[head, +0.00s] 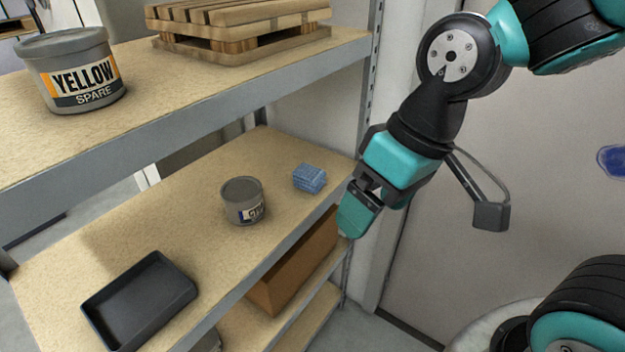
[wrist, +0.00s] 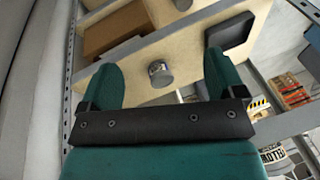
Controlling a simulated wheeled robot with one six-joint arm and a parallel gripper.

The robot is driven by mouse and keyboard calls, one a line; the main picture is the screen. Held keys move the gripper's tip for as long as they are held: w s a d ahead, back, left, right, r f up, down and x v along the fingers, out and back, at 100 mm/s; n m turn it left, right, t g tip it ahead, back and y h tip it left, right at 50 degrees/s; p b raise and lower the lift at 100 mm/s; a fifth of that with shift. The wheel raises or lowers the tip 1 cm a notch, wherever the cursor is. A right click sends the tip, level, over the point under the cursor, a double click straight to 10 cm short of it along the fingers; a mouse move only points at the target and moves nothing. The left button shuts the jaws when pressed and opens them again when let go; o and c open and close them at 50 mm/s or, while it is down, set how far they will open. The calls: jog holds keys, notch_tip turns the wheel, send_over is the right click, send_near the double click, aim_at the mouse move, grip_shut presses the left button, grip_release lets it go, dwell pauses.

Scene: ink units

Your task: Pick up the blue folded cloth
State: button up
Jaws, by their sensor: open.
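The blue folded cloth (head: 309,178) lies on the middle shelf, near its right end, in the head view. I cannot make it out in the wrist view. My gripper (head: 352,212) is to the right of the cloth in the head view, by the shelf's right post, apart from the cloth. In the wrist view my gripper (wrist: 160,62) has its two teal fingers spread wide with nothing held between them.
A grey labelled can (head: 244,201) stands left of the cloth. A black tray (head: 140,300) lies at the shelf's near left. The upper shelf (head: 160,125) overhangs at left, bearing a YELLOW SPARE tub (head: 75,75) and wooden pallets (head: 240,25). A cardboard box (head: 295,265) sits below.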

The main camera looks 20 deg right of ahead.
jog(key=w+f+n+t+b, duration=0.1)
jog(key=w+f+b, duration=0.35)
jog(key=w, duration=1.05)
jog(key=n+t+b, duration=0.1)
jog(key=n+b, duration=0.1)
jog(key=b, duration=0.2)
send_over(309, 170)
jog(key=s, duration=0.3)
jog(key=f, duration=0.7)
jog(key=d+f, duration=0.1)
jog(key=f, duration=0.2)
jog(key=shift+w+f, duration=0.2)
jog(key=shift+f, duration=0.1)
jog(key=x, duration=0.4)
jog(key=w+x, duration=0.1)
jog(key=x, duration=0.2)
jog(key=shift+d+p, duration=0.35)
jog(key=shift+w+a+f, duration=0.15)
jog(key=shift+f, duration=0.3)
jog(key=c, duration=1)
